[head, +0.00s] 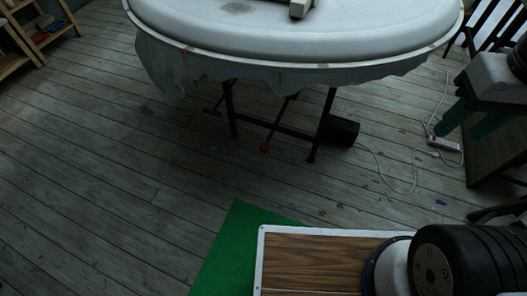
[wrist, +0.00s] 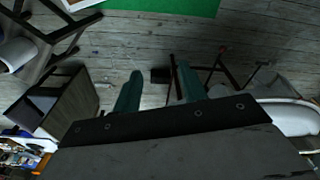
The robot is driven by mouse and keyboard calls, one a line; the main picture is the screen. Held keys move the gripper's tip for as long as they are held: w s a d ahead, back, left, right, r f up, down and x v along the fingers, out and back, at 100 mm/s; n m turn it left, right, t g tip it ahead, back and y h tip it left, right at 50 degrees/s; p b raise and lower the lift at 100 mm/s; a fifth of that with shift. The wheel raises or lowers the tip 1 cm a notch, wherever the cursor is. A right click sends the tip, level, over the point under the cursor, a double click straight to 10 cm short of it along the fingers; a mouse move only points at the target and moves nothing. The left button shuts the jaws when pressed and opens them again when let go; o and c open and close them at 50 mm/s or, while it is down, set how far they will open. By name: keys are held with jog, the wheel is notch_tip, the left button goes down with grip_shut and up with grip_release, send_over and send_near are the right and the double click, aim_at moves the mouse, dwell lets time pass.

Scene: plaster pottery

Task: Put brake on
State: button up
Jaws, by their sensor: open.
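A lever with a red knob (head: 264,148) sticks out low under the round white table (head: 300,50), near its dark metal stand (head: 275,127). I cannot tell from its look whether this lever is the brake or how it is set. A small red spot that may be the same knob (wrist: 222,49) shows in the wrist view, right of the fingers. My gripper (head: 458,140) is at the right of the head view, open and empty, well apart from the lever. Its two teal fingers (wrist: 159,70) stand apart in the wrist view.
A black motor-like box (head: 342,132) sits by the stand's right leg. A white cable runs to a power strip (head: 445,143) on the floor. A green mat (head: 222,250) lies at the front. Wooden shelves (head: 20,35) stand far left. The plank floor left of the stand is clear.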

jog(key=shift+a, duration=0.15)
grip_shut()
jog(key=w+a+f, duration=0.8)
jog(key=a+f, duration=0.2)
jog(key=f, duration=0.3)
jog(key=w+a+f+m, duration=0.1)
jog(key=w+a+f, duration=0.8)
jog(key=f, duration=0.5)
jog(key=w+a+f+m, duration=0.1)
jog(key=w+a+f, duration=0.8)
jog(key=f, duration=0.4)
jog(key=shift+w+a+f+g+h, duration=0.1)
jog(key=shift+a+f+g+h, duration=0.05)
jog(key=shift+a, duration=0.25)
jog(key=shift+a+f+g+h, duration=0.1)
jog(key=shift+a+g+h, duration=0.05)
jog(key=shift+a, duration=0.25)
jog(key=shift+w+a+m, duration=0.3)
jog(key=shift+a+m, duration=0.05)
jog(key=shift+m, duration=0.15)
